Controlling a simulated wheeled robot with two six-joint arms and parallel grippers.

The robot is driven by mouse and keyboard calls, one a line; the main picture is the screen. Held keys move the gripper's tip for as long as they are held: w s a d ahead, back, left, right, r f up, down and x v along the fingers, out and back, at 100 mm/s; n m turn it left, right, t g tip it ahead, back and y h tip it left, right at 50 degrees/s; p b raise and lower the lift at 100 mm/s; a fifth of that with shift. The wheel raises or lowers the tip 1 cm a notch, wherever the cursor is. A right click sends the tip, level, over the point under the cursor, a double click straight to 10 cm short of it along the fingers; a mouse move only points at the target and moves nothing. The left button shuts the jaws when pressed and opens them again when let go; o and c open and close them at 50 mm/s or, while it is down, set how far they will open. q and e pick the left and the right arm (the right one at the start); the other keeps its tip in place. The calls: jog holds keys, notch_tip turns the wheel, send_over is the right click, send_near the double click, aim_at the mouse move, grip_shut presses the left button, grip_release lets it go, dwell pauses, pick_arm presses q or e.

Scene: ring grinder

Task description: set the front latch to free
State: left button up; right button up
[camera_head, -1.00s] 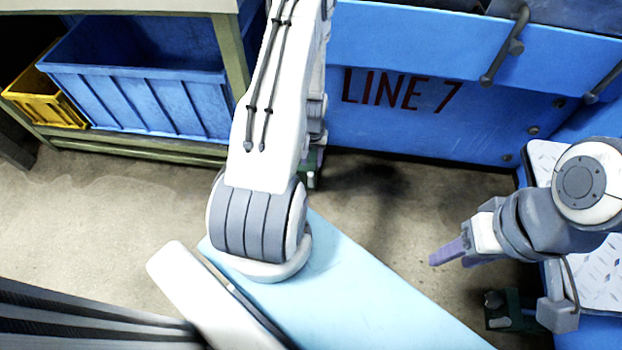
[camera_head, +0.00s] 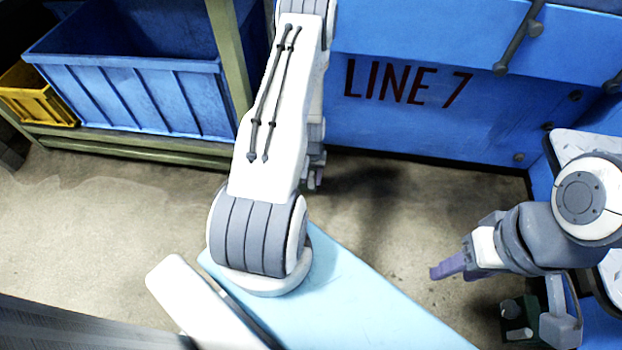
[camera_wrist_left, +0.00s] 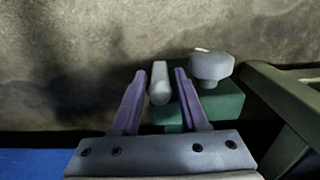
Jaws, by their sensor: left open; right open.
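In the left wrist view, my left gripper (camera_wrist_left: 160,72) is open. A light grey lever (camera_wrist_left: 158,88) stands between its two purple fingers, nearer the right one; I cannot tell whether it touches. In the head view this gripper is mostly hidden behind my left arm. My right gripper (camera_head: 447,267) is open and empty over the floor. I cannot tell which latch is the front one.
A blue panel marked LINE 7 (camera_head: 420,125) with dark handles stands at the back. A blue bin (camera_head: 140,95) and a yellow bin (camera_head: 38,100) sit on a green-framed rack at the left. An olive frame (camera_wrist_left: 283,100) is right of the left gripper. Bare floor lies between.

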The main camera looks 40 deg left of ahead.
pick_arm(q)
grip_shut()
dwell(1.4)
